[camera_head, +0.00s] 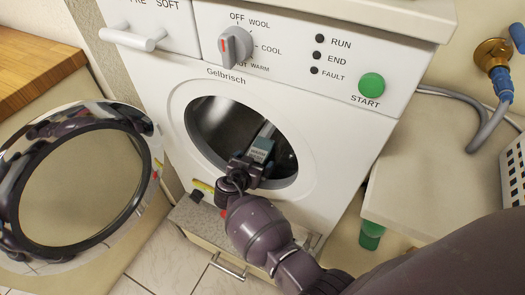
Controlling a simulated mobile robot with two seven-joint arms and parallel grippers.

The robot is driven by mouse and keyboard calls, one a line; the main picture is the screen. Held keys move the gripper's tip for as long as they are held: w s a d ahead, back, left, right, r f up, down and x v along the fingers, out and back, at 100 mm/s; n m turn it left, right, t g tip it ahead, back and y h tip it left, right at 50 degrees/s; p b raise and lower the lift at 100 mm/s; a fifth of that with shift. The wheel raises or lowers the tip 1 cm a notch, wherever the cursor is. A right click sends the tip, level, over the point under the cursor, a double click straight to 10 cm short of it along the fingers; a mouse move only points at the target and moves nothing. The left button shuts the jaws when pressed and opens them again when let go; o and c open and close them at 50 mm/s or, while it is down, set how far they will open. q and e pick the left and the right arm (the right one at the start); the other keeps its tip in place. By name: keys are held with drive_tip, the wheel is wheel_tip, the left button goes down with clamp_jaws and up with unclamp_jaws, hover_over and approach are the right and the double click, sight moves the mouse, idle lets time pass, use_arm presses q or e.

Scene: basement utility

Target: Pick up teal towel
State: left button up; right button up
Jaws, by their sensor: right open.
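My right arm reaches up from the lower right to the round opening of the white washing machine (178,100). My right gripper (262,150) is at the opening and partly inside the drum (215,118). It is open. A small teal-grey patch with pale markings shows at the gripper, and I cannot tell whether it is part of the gripper or something behind it. I cannot clearly make out the teal towel. The lower part of the drum is dark and partly hidden by my gripper. My left gripper is not in view.
The round washer door (140,125) stands swung open at the left. A wooden counter (40,65) is at the upper left. A pale shelf (430,165) and a white basket (514,170) are at the right. A green object (371,236) is below the shelf.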

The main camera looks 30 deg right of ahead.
drive_tip(key=shift+c, duration=0.2)
drive_tip(key=c, duration=1)
